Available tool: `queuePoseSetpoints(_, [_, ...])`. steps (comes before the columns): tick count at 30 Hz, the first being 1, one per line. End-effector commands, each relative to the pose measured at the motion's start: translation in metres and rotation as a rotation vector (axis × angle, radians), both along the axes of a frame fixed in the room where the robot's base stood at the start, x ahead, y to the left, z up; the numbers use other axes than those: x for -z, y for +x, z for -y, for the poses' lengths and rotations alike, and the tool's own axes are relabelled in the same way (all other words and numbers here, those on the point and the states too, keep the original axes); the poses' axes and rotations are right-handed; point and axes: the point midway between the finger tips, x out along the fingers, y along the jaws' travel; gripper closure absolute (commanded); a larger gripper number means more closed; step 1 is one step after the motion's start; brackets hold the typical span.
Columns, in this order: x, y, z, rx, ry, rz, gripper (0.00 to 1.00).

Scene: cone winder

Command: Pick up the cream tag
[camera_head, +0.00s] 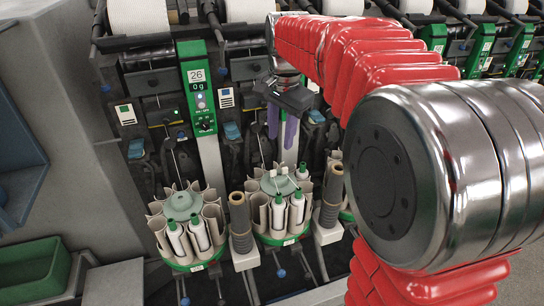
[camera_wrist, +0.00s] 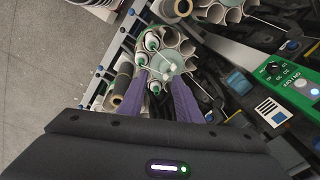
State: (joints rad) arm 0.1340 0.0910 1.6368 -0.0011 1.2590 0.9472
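A small cream piece, which looks like the cream tag (camera_head: 284,170), sits on top of the pale green hub of the middle bobbin magazine (camera_head: 263,213) in the head view. In the wrist view the cream piece (camera_wrist: 172,67) shows near the hub, just beyond the fingertips. Its exact shape is too small to tell. My gripper (camera_head: 282,138) points down above this magazine, its two purple fingers apart. In the wrist view my gripper (camera_wrist: 160,78) is open, with nothing visibly held between the fingers.
White bobbins with green tips (camera_head: 297,207) stand around the hub. A brown-topped tube (camera_head: 239,215) stands left of the magazine and another (camera_head: 331,198) right of it. A second magazine (camera_head: 183,212) is further left. A green control panel (camera_head: 199,88) rises behind.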

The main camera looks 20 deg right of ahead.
Motion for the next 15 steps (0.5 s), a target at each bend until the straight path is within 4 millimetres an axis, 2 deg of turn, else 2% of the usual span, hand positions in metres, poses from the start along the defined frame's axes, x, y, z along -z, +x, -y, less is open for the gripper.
queuePoseSetpoints(1, [0.005,0.011,0.005,0.043,0.007,-0.017,0.69])
queuePoseSetpoints(9, [0.029,0.061,0.031,0.284,0.041,-0.085,0.69])
queuePoseSetpoints(15, [0.049,0.087,0.048,0.436,0.055,-0.129,0.69])
